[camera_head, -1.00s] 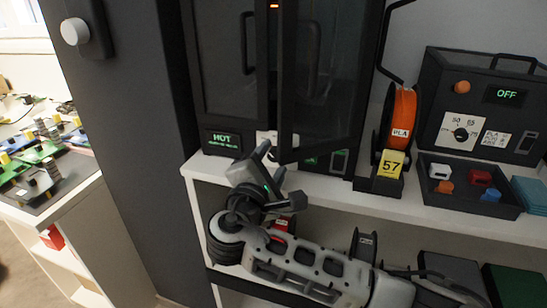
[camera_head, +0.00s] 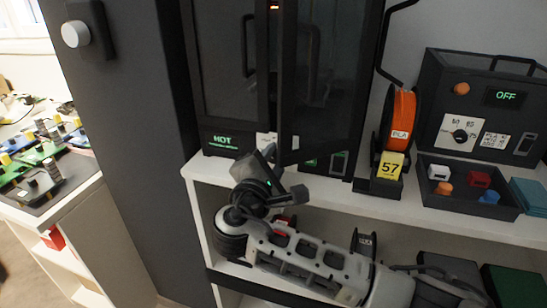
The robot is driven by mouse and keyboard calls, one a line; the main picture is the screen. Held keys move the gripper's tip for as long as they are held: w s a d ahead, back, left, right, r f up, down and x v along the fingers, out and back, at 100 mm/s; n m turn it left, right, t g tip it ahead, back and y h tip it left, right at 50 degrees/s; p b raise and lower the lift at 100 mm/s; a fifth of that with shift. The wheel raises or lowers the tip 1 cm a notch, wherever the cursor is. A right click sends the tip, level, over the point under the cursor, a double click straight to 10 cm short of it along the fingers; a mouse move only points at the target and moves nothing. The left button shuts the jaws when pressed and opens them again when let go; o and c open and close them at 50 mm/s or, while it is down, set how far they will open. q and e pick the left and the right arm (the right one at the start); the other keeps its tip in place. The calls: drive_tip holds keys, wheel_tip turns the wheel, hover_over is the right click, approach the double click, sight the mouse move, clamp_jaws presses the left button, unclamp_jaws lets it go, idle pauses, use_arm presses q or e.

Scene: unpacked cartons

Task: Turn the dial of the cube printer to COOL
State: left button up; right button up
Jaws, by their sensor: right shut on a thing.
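The cube printer (camera_head: 229,75) is a tall dark cabinet on the white shelf. The small display (camera_head: 222,140) at its lower front reads HOT in green. Just right of the display is the white dial plate (camera_head: 264,139), of which only a part shows. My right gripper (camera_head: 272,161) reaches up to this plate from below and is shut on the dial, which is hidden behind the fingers. The dial's pointer cannot be seen. My left gripper is not in view.
A glass door (camera_head: 318,75) stands ajar close above and right of my gripper. An orange spool (camera_head: 402,118) with a yellow 57 tag stands farther right. Beyond it are a dark tray (camera_head: 462,201) of small parts and a machine (camera_head: 485,75) whose display reads OFF.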

drive_tip(key=n+p, duration=0.1)
drive_tip(key=p, duration=0.1)
drive_tip(key=n+p, duration=0.2)
drive_tip(key=p, duration=0.1)
drive_tip(key=shift+r, duration=0.3)
drive_tip(key=n+p, duration=0.2)
drive_tip(key=shift+n+p, duration=0.4)
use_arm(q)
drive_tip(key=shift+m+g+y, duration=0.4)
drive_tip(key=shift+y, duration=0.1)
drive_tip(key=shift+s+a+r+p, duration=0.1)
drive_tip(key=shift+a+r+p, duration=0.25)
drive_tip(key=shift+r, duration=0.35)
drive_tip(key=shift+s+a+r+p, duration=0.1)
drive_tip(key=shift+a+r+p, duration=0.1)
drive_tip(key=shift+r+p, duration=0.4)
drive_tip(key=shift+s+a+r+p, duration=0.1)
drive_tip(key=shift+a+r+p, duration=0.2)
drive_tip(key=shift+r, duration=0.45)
use_arm(e)
drive_tip(key=shift+a+f+n, duration=0.1)
drive_tip(key=shift+f+n, duration=0.15)
drive_tip(key=shift+n, duration=1.15)
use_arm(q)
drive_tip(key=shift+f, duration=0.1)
use_arm(e)
drive_tip(key=shift+f, duration=0.1)
